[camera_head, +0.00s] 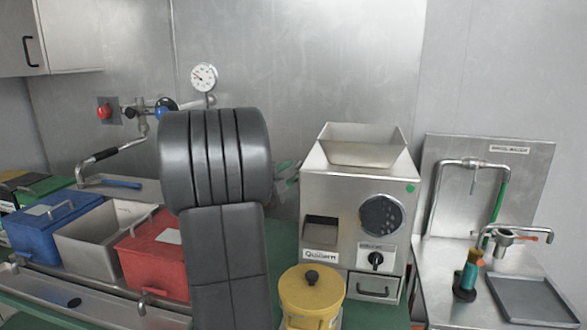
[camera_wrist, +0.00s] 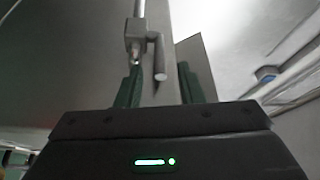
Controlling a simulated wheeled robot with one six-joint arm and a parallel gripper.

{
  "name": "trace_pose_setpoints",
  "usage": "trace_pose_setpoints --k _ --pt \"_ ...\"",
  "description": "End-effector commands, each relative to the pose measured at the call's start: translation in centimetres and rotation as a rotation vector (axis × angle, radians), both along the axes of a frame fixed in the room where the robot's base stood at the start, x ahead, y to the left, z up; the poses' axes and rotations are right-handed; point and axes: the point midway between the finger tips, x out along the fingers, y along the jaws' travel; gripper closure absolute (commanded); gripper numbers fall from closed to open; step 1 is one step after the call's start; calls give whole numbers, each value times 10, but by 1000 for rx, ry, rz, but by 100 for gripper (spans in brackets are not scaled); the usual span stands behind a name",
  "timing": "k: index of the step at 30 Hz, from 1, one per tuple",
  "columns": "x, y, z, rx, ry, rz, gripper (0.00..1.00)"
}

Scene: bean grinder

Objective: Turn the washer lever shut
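In the wrist view my gripper (camera_wrist: 157,70) is open, its two dark green fingers apart. Between them in the picture a short grey rod (camera_wrist: 159,62) hangs beside a metal block (camera_wrist: 136,35) on a thin pipe. It looks like a lever; contact and depth cannot be told. In the head view green finger parts (camera_head: 284,172) show just right of my dark arm, which hides the rest of my gripper. The washer (camera_head: 540,158) is the steel panel at the right, with a bent pipe (camera_head: 433,205) and a green rod. Its lever is not clearly identifiable in the head view.
A steel grinder (camera_head: 345,195) stands between my arm and the washer, with a yellow lidded canister (camera_head: 312,300) in front. Blue (camera_head: 50,230) and red (camera_head: 160,262) bins are at the left. A small bottle (camera_head: 468,275) and grey tray (camera_head: 537,300) stand before the washer.

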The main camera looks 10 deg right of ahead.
Motion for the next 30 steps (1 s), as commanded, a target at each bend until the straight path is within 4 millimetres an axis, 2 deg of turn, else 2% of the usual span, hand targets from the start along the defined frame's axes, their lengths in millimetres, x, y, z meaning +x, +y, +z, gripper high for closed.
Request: trace_pose_setpoints --k 6,17,22,30 --pt "17 -18 2 -1 1 -1 66" --pt "20 -21 2 0 0 0 66" --pt "20 -21 2 0 0 0 99" --pt "20 -20 2 0 0 1 100"
